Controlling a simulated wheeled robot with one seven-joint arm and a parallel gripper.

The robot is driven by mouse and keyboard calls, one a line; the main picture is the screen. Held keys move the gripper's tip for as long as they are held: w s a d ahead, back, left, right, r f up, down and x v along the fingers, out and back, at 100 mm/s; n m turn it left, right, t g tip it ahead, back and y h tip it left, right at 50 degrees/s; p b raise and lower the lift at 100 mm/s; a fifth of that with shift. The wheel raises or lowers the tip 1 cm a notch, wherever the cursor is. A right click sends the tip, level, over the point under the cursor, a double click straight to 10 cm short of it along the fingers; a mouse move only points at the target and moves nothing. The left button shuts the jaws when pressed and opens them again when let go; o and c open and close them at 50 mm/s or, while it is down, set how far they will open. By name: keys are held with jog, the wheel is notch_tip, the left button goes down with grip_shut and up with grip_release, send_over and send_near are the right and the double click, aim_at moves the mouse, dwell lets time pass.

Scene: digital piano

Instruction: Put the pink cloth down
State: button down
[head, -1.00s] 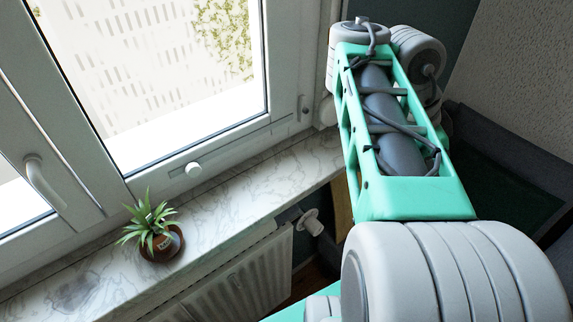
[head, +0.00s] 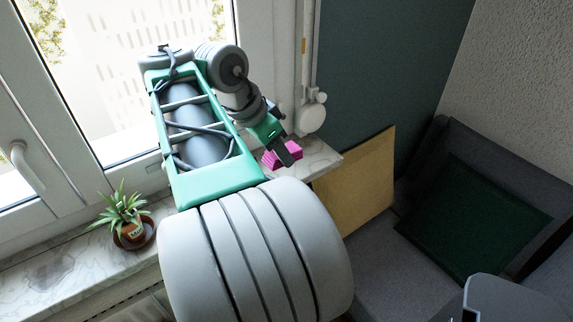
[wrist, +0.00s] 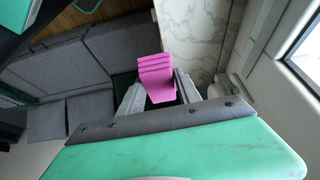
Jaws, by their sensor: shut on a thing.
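The pink cloth (head: 269,159) is a small folded block with ridged layers. It shows at the right end of the marble windowsill in the head view, and between my fingers in the wrist view (wrist: 156,77). My gripper (head: 284,153) is shut on it, with a dark finger hiding part of the cloth. In the wrist view my two fingers (wrist: 157,93) flank the cloth. I cannot tell whether the cloth touches the sill.
The marble windowsill (head: 318,158) has bare room near its right end. A potted plant (head: 126,222) stands on its left part. A wooden board (head: 357,180), a grey sofa (head: 372,255) and a dark green cushion (head: 470,215) lie to the right. White pipework (head: 312,112) rises behind.

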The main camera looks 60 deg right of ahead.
jog(key=d+f, duration=0.3)
jog(key=d, duration=0.2)
jog(key=b, duration=0.1)
send_over(297, 167)
jog(key=a, duration=0.2)
jog(key=f, duration=0.5)
jog(key=shift+w, duration=0.35)
jog(key=f, duration=0.2)
jog(key=shift+d+f, duration=0.25)
jog(key=shift+f, duration=0.45)
jog(key=c, duration=0.8)
grip_release()
jog(key=shift+c, duration=0.2)
jog(key=shift+w+r, duration=0.1)
jog(key=p+v, duration=0.2)
jog(key=v, duration=1)
